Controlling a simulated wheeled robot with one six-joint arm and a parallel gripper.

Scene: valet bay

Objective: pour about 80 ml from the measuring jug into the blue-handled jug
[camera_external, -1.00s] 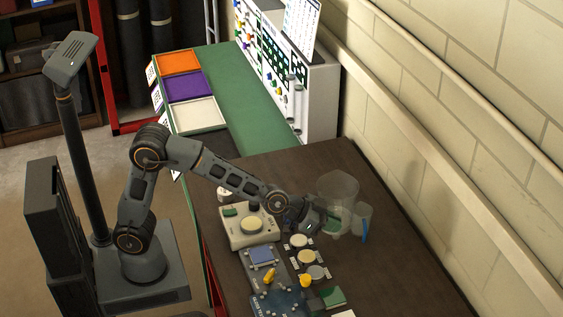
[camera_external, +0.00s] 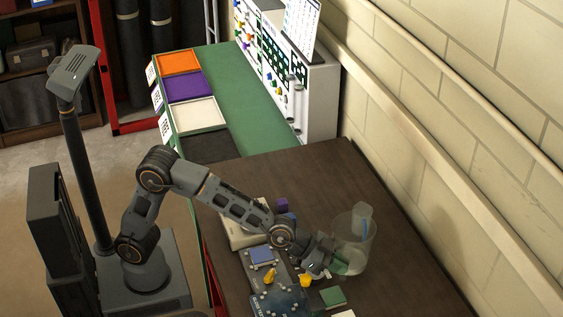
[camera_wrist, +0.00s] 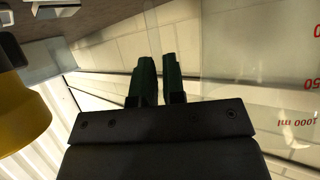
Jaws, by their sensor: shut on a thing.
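The measuring jug (camera_external: 345,255) is large and clear, with greenish contents low inside. It looks roughly upright in the external view. In the wrist view its clear wall with red markings (camera_wrist: 297,123) fills the right side. My gripper (camera_external: 328,258) is at the jug's left side, shut on it; the exact grip point is hard to make out. In the wrist view the green fingers (camera_wrist: 157,82) are close together. The blue-handled jug (camera_external: 363,213) is smaller and clear, with a blue strip. It shows behind and partly through the measuring jug; its contents cannot be told.
A green block (camera_external: 333,297), a yellow piece (camera_external: 305,281) and a blue-topped board (camera_external: 262,256) lie near my gripper. A purple block (camera_external: 282,203) stands behind my arm. The wall (camera_external: 480,180) is at the right. The brown tabletop behind the jugs is clear.

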